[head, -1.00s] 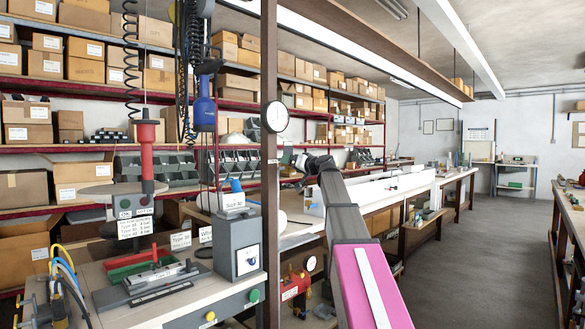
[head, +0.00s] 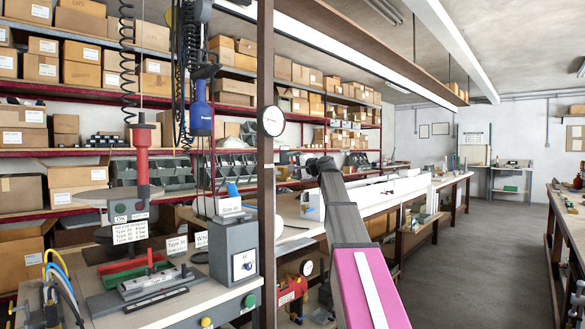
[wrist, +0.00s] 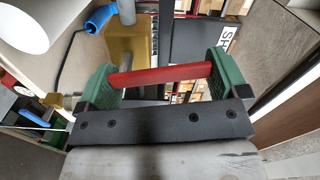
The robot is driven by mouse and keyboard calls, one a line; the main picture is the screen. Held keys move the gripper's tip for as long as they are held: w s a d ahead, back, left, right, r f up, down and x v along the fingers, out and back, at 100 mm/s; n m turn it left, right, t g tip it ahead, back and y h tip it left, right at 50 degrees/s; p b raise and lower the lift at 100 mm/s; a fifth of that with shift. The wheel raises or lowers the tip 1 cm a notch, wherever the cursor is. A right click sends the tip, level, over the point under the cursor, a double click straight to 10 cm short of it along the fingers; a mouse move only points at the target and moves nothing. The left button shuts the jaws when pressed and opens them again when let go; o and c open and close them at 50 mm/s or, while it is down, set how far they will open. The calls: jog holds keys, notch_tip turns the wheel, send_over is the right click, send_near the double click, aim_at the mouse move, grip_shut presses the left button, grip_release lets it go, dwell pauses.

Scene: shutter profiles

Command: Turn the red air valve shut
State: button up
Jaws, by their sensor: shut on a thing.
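The red air valve's handle (wrist: 158,76) shows in the wrist view as a straight red bar. It lies across the gap of my gripper (wrist: 163,73), one end at each green finger pad. My gripper is shut on it. Behind the bar are a brass-coloured block (wrist: 122,48) and a grey pipe. A dark panel with a white label (wrist: 229,42) reading "SH", the rest cut off, stands beyond. In the head view my arm reaches away over the bench, and I cannot make out the gripper's jaws or the valve there.
In the wrist view a blue connector (wrist: 101,19) on a dark cable and a white cylinder (wrist: 28,22) lie close at the upper left. In the head view a dark post (head: 266,190) with a gauge stands left of my arm. The aisle floor (head: 465,250) at right is clear.

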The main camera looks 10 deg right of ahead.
jog(key=shift+w+d+m, duration=0.15)
jog(key=shift+d+m, duration=0.1)
jog(key=shift+m, duration=0.85)
jog(key=shift+f, duration=0.1)
jog(key=o, duration=0.9)
jog(key=shift+o, duration=0.2)
jog(key=v, duration=1)
jog(key=shift+s+d, duration=0.25)
jog(key=shift+s, duration=0.05)
